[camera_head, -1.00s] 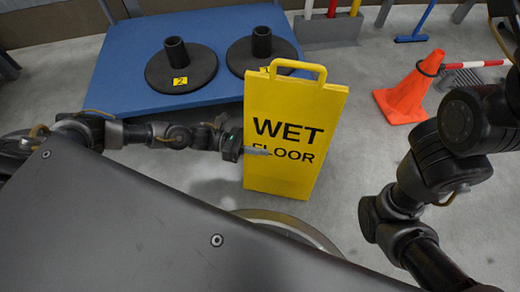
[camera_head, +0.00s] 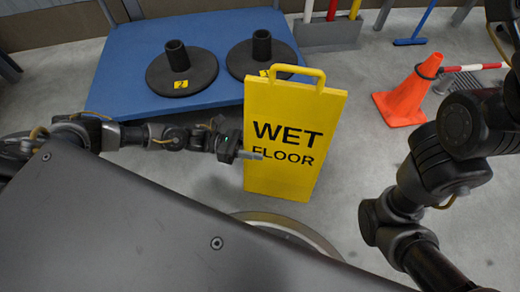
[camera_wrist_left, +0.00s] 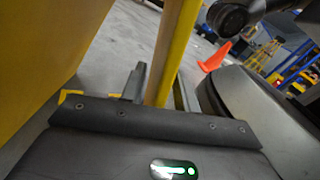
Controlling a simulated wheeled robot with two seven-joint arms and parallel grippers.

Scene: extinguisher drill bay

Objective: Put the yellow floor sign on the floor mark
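The yellow floor sign (camera_head: 293,170), lettered WET FLOOR with a handle on top, stands upright on the grey floor right of centre. A pale ring on the floor (camera_head: 300,226), apparently the floor mark, shows just in front of it, mostly hidden by my body. My left gripper (camera_head: 250,155) is at the sign's left edge, one finger in front of the lettered face. In the left wrist view, its fingers are apart on either side of a yellow panel edge (camera_wrist_left: 168,65); a firm grip is not visible. My right gripper is out of view.
A blue platform (camera_head: 130,60) with two black round bases (camera_head: 182,70) stands behind the sign. An orange cone (camera_head: 407,95) with a red-white bar is at the right. A grey bin (camera_head: 325,33) stands at the back. My right arm occupies the right side.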

